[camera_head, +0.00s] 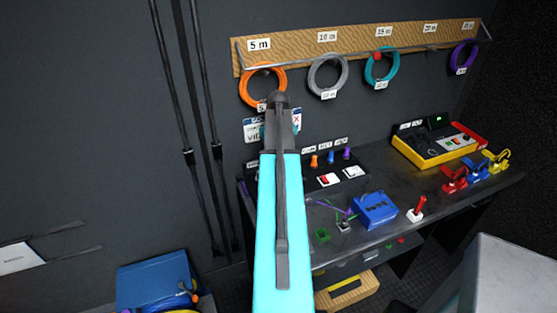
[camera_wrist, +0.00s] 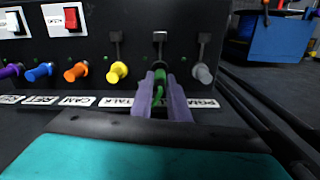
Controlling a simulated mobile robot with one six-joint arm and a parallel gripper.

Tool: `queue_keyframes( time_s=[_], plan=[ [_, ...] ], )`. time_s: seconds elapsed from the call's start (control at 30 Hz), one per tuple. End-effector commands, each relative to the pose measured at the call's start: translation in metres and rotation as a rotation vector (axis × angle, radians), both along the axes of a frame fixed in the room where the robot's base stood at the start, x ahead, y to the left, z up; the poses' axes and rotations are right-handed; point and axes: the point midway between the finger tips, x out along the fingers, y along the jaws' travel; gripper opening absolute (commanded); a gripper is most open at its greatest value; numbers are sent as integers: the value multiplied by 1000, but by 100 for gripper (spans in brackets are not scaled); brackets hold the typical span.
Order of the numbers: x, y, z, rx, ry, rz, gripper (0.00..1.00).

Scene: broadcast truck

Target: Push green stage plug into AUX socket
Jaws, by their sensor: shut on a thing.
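In the wrist view, my gripper (camera_wrist: 163,85) has its two purple-grey fingers closed around the green plug (camera_wrist: 159,75), with a bit of green showing between them. The plug is at the front of the black panel (camera_wrist: 135,48), under a raised black flap (camera_wrist: 160,39). How deep it sits in a socket is hidden by the fingers. The label behind the fingers is partly covered, and I cannot read AUX on it. In the head view my arm hides the gripper and the plug.
In the wrist view, a yellow plug (camera_wrist: 117,72) is close left of my gripper and a grey plug (camera_wrist: 203,74) close right. Orange (camera_wrist: 76,72) and blue (camera_wrist: 39,72) plugs are farther left. In the head view, a blue box (camera_head: 375,210) stands on the dark desk (camera_head: 440,213).

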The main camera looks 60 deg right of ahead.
Motion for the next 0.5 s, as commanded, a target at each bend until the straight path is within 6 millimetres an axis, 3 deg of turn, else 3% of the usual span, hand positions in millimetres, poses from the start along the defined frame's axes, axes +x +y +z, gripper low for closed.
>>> queue_keyframes(
  time_s=[0.5],
  plan=[
    [0, 0, -4, 0, 0, 0, 0]
  ],
)
